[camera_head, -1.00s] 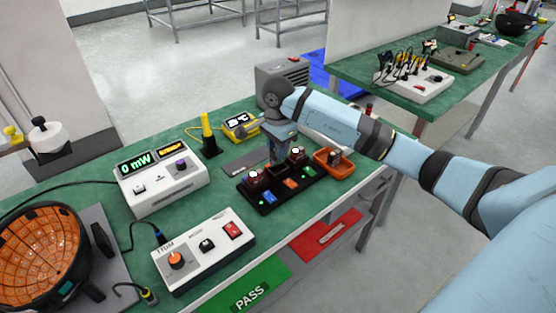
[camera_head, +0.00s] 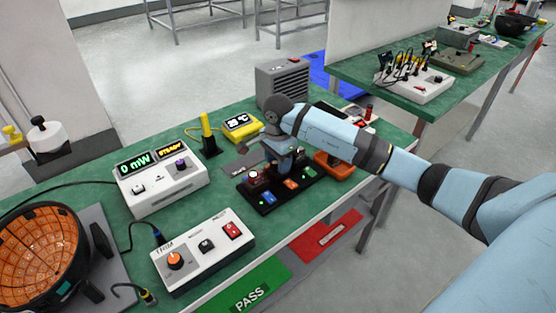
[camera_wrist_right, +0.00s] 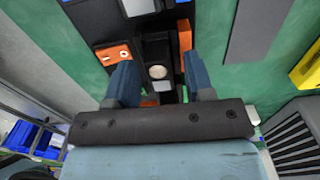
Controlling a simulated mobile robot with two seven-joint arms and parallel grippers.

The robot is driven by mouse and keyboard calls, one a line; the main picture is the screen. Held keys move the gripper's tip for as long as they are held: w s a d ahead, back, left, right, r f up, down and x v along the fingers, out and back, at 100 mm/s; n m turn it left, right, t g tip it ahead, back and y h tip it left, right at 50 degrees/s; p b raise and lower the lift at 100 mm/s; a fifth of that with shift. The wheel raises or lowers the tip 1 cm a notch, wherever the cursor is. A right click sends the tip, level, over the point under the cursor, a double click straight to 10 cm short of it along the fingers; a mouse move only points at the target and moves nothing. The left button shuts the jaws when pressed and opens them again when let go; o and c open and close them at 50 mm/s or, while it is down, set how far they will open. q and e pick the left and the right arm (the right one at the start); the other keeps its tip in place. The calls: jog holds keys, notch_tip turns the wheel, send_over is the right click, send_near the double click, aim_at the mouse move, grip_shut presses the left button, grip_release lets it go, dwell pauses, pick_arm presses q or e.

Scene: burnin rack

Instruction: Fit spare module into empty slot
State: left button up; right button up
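The black rack (camera_head: 268,207) lies on the green bench, with blue, orange and green labels along its front. A dark module with a red top (camera_head: 255,178) stands at its left end. My right gripper (camera_head: 285,168) points down over the rack's middle and right part and hides what is behind it. In the right wrist view, its two blue-grey fingers (camera_wrist_right: 160,75) stand apart, either side of a dark block with a pale round disc (camera_wrist_right: 158,72). I cannot tell whether they touch it. An orange label (camera_wrist_right: 118,55) lies beside the left finger. My left gripper is not in view.
An orange tray (camera_head: 345,170) sits right of the rack, partly behind my arm. A yellow display (camera_head: 241,125) and grey cabinet (camera_head: 282,85) stand behind. A white meter (camera_head: 160,190) and white switch box (camera_head: 203,250) stand left and in front.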

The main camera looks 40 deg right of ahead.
jog(key=shift+r, duration=0.55)
pick_arm(q)
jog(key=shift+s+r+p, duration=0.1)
jog(key=shift+p, duration=0.5)
pick_arm(e)
notch_tip(320, 180, up, 11)
jog(key=shift+r, duration=0.15)
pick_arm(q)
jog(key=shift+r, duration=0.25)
